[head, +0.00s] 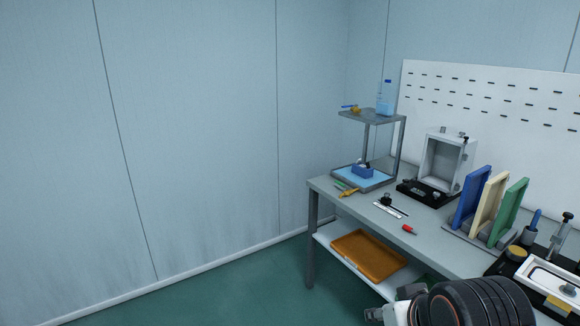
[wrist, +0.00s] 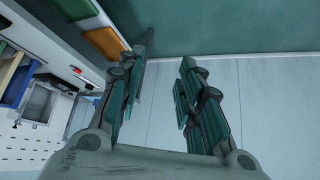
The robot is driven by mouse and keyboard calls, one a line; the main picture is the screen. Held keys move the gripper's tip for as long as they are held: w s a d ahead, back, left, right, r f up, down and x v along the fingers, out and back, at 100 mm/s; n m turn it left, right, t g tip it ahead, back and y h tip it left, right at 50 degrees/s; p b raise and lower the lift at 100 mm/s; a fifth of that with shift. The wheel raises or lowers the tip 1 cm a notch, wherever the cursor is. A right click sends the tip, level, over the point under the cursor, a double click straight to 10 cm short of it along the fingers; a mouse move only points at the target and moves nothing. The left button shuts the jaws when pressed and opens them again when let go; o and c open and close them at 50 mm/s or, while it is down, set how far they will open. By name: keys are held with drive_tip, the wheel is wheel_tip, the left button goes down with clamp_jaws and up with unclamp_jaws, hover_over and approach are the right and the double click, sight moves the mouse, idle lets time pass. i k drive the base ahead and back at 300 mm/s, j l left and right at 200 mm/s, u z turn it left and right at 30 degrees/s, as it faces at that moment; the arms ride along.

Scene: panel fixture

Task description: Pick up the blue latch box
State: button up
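A small blue box (head: 362,171), which looks like the latch box, sits on the light-blue mat of the stand's lower tier at the far left end of the bench. Small dark and light parts show on its top; their detail is too small to tell. My gripper (wrist: 163,65) is open and empty in the wrist view, its two fingers apart with only floor and wall between them. In the head view my arm is at the bottom right, well away from the box. I cannot make out the box in the wrist view.
The box's two-tier stand (head: 372,117) has a bottle (head: 386,101) on top. A grey-white open enclosure (head: 445,163), upright blue, cream and green panels (head: 490,206) and small tools lie along the bench (head: 350,205). An orange tray (head: 368,255) is on the shelf below. Floor left is clear.

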sight(360, 169)
drive_tip(key=i+z, duration=0.1)
drive_tip(key=i, duration=0.65)
drive_tip(key=i+j, duration=0.15)
drive_tip(key=i, duration=0.6)
drive_tip(key=i+j+z, duration=0.15)
drive_tip(key=i, duration=0.6)
drive_tip(key=i+l+u, duration=0.15)
drive_tip(key=i+j+z, duration=0.2)
drive_tip(key=k+l, duration=0.1)
